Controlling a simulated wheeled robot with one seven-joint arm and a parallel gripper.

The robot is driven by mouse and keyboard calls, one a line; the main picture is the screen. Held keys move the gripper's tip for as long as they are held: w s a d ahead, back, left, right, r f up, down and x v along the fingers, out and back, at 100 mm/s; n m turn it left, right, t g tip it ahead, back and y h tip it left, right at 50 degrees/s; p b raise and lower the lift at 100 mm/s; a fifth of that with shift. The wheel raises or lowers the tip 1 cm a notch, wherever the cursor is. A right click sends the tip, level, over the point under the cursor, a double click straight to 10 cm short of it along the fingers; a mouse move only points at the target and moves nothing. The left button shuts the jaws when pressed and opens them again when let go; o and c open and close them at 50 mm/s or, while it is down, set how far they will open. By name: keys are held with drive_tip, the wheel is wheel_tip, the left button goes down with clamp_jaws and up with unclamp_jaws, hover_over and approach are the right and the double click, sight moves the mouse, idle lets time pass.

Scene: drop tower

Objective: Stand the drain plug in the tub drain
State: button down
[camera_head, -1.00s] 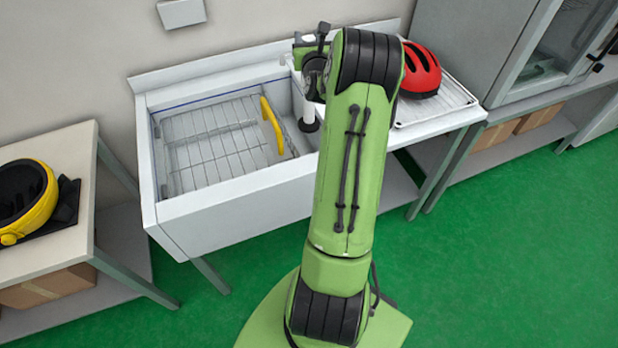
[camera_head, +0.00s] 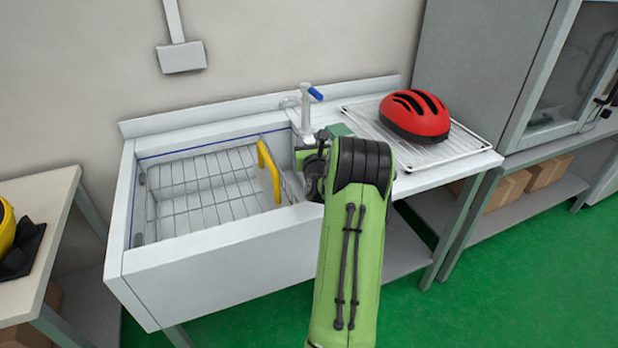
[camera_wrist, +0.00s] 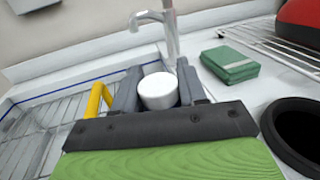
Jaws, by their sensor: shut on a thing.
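My gripper (camera_wrist: 157,84) is shut on the drain plug (camera_wrist: 158,95), whose white round top shows between the two grey fingers in the wrist view. The plug's lower part is hidden behind my gripper there. In the head view my gripper (camera_head: 312,160) is at the right end of the tub (camera_head: 215,240), just in front of the tap, and the plug cannot be made out. The tub is white and holds a wire rack (camera_head: 205,187). The tub drain is hidden, so I cannot tell how the plug's foot stands to it.
A yellow handle (camera_head: 268,172) stands up at the rack's right side, left of my gripper. A tap (camera_head: 306,112) with a blue lever is behind it. A green cloth (camera_wrist: 230,64) and a red helmet (camera_head: 414,115) on a wire tray (camera_head: 455,148) are to the right.

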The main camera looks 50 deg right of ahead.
wheel_tip(320, 180, down, 5)
drive_tip(key=shift+f+b, duration=0.1)
drive_tip(key=shift+b, duration=0.95)
drive_tip(key=shift+r, duration=0.2)
drive_tip(key=c, duration=0.6)
unclamp_jaws()
